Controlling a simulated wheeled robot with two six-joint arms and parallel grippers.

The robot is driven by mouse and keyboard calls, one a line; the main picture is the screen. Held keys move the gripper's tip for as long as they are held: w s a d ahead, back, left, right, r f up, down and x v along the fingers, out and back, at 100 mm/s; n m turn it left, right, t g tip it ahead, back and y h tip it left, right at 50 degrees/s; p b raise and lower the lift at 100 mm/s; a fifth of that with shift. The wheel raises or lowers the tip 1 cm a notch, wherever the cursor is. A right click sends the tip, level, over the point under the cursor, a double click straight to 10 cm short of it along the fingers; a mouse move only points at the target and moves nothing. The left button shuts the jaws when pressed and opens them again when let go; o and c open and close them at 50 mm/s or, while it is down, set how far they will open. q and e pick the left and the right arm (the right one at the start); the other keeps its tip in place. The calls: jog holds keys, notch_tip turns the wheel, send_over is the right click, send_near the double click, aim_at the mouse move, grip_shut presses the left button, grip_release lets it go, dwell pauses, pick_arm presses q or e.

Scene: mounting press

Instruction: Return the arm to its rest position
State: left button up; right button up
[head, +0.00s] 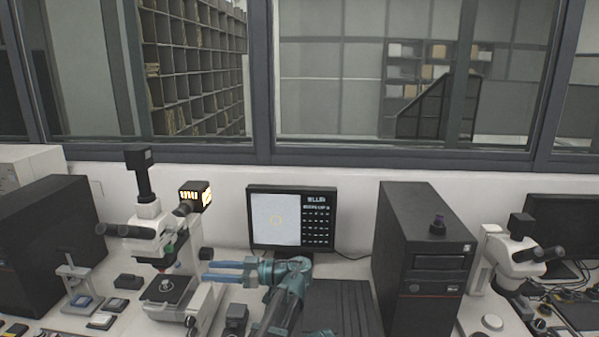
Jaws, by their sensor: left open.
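My left gripper (207,271) is in the lower middle of the head view, at the end of my teal arm. Its two blue fingers point left, with a narrow gap between them, and nothing shows in the gap. The fingers are in front of the bench's back part, right of the microscope (150,235) and below the monitor (290,218). I cannot tell how far they are from the microscope. A small press-like stand (72,270) with a blue pad stands left of the microscope. My right gripper is not in view.
A black computer tower (425,290) with a small dark knob-like object (438,225) on top stands right of my arm. A second microscope (505,265) is at the right. A dark case (45,240) is at the left. Small black boxes lie on the bench.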

pick_arm(q)
jog(key=s+a+f+m+g+h, duration=0.1)
jog(key=s+f+m+h, duration=0.45)
jog(key=f, duration=0.35)
jog(key=s+a+f+m+h, duration=0.2)
jog(key=s+f+m+h, duration=0.35)
jog(key=f, duration=0.25)
jog(key=s+d+f+m+h, duration=0.2)
jog(key=s+d+m, duration=0.2)
jog(key=d, duration=0.5)
jog(key=s+d+f+m+h, duration=0.2)
jog(key=s+d+m, duration=0.3)
jog(key=s+d, duration=0.3)
jog(key=shift+s+d+f+h, duration=0.2)
jog(key=shift+s+d+h, duration=0.1)
jog(key=shift+d+h, duration=0.5)
